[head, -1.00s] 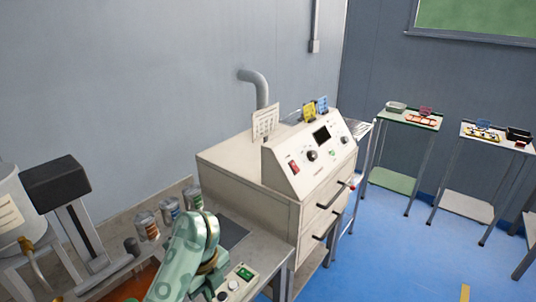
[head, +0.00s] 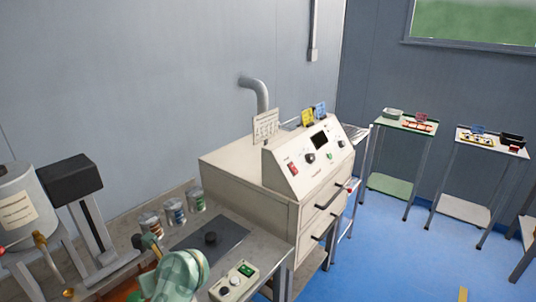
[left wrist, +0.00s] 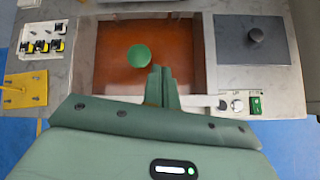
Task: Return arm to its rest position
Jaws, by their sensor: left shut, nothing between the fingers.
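My left arm (head: 180,276), light green, shows at the bottom of the head view, low over the bench; I cannot make out its fingertips clearly there. In the left wrist view my left gripper (left wrist: 160,80) is shut and empty. Its fingers are over or in front of a brown-orange recessed area (left wrist: 112,62) in the bench. A round green disc (left wrist: 139,55) appears just beside the fingertips; I cannot tell whether they touch. My right gripper is in neither view.
A dark plate (head: 230,231) with a black knob (head: 210,239) and a control box (head: 235,282) lie on the bench. Three cans (head: 175,211) stand behind. A cream cabinet (head: 240,178) stands right. A white tray (left wrist: 30,40) shows in the left wrist view.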

